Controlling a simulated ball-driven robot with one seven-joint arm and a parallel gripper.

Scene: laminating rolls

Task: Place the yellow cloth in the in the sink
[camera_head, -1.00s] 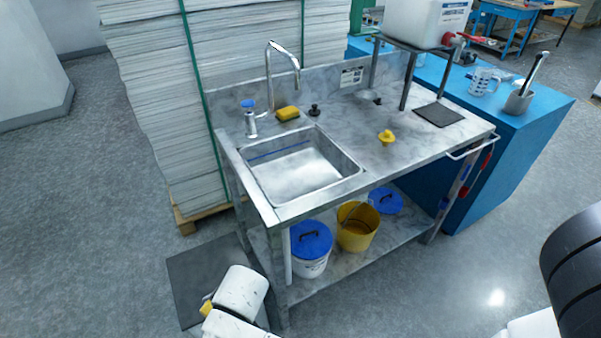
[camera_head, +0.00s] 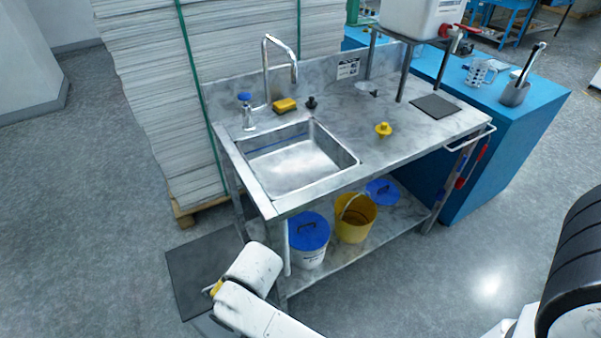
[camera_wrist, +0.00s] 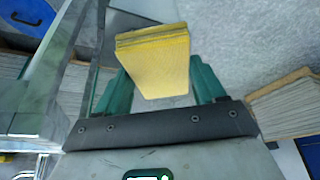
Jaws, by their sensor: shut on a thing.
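The yellow cloth (camera_wrist: 160,68) looks like a folded stack between the two green fingers of my gripper (camera_wrist: 160,82) in the wrist view. My gripper is shut on it. In the head view only a small yellow bit of the cloth (camera_head: 215,288) shows past my white wrist, low and left of the sink table; the fingers are hidden there. The steel sink (camera_head: 297,170) is set in the left end of the metal table, and its basin looks empty. My gripper is outside the sink, near the table's front-left corner.
A tap (camera_head: 268,75) stands behind the sink, with a yellow sponge (camera_head: 285,105) beside it. A yellow plug-like piece (camera_head: 383,129) lies right of the sink. Buckets, one yellow (camera_head: 354,222), stand on the lower shelf. A paper stack (camera_head: 150,110) borders the table's left.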

